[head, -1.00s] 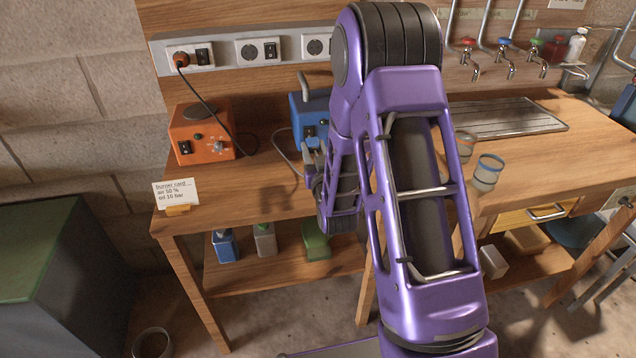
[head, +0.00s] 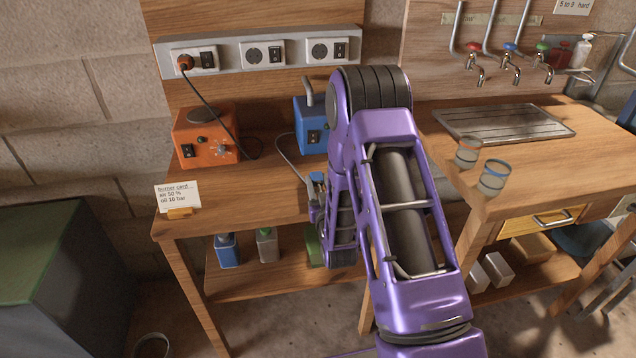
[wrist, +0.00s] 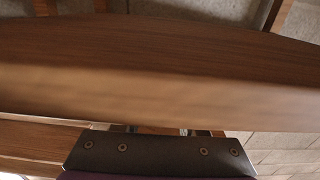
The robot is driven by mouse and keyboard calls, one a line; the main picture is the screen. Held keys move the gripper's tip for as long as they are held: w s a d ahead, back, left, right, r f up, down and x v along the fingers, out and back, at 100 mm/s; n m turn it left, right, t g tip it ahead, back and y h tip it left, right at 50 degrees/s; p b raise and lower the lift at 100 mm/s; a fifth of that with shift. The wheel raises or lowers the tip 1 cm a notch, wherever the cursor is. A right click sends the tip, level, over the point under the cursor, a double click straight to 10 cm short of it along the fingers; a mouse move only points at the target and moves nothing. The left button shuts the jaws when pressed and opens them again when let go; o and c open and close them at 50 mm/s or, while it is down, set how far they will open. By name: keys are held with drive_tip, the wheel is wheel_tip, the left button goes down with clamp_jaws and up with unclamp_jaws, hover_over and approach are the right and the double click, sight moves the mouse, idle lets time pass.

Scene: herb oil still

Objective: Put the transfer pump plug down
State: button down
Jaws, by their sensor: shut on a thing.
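The transfer pump (head: 312,128) is a blue box with a grey handle, at the back of the left bench, partly behind my arm. A grey cord (head: 284,152) loops from near it down across the bench towards my gripper (head: 316,198). My gripper is beside the purple wrist, near the bench's front part, and is shut on a small blue thing (head: 317,178), apparently the transfer pump plug. Its lower part and any contact with the bench are hidden. In the wrist view, a wooden edge fills most of the picture and the plug does not show clearly.
A power strip (head: 225,55) on the back board has an orange plug in its left socket; the other sockets look empty. An orange burner box (head: 205,140) and a card (head: 178,196) stand left. Bare bench top (head: 255,190) lies between card and gripper. Two glasses (head: 493,178) stand right.

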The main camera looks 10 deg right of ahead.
drive_tip(key=shift+s+f, duration=0.15)
drive_tip(key=shift+f, duration=0.4)
drive_tip(key=shift+c, duration=2.4)
unclamp_jaws()
drive_tip(key=shift+s+f, duration=0.1)
drive_tip(key=shift+f, duration=0.05)
drive_tip(key=shift+r, duration=0.3)
drive_tip(key=shift+s+r, duration=0.1)
drive_tip(key=shift+s, duration=0.1)
drive_tip(key=s, duration=1.1)
drive_tip(key=shift+r, duration=0.4)
